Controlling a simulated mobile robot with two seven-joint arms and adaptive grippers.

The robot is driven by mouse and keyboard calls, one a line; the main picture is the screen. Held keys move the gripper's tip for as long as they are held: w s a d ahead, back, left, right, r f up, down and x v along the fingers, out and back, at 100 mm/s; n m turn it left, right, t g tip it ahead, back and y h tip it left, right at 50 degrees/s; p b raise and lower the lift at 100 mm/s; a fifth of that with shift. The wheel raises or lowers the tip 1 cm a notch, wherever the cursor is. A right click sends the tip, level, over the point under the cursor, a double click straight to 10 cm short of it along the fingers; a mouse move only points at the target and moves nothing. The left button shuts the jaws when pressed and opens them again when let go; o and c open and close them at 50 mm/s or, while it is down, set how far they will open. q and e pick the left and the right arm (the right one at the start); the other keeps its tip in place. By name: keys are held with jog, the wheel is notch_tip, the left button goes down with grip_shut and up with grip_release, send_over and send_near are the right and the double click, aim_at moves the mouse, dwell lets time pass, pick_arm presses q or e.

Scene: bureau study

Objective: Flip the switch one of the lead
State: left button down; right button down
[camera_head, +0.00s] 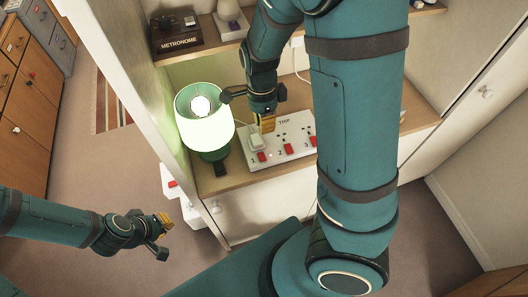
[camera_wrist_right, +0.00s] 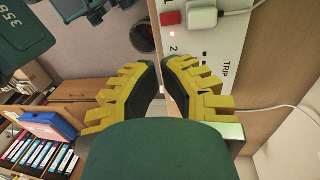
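The lead is a white power strip (camera_head: 293,138) marked TRIP on the wooden shelf, with red switches numbered 1 to 3. Switch one (camera_head: 262,157) is at its left end, below a white plug (camera_head: 255,143). In the right wrist view, a red switch (camera_wrist_right: 170,18) sits beside the white plug (camera_wrist_right: 202,17). My right gripper (camera_head: 267,124) points down just above the strip, by the plug. Its yellow fingertips (camera_wrist_right: 160,62) nearly meet and hold nothing visible; contact with the strip is unclear. My left gripper (camera_head: 168,222) is away at lower left, its finger gap unclear.
A lit green lamp (camera_head: 206,125) stands close left of the strip, with a small black object (camera_head: 220,169) at its base. A metronome box (camera_head: 183,32) is on the upper shelf. My right arm covers the strip's right side.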

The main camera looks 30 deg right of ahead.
jog(key=b, duration=0.2)
send_near(266, 160)
jog(key=f, duration=0.5)
jog(key=s+f, duration=0.1)
jog(key=f, duration=0.2)
jog(key=shift+a, duration=0.1)
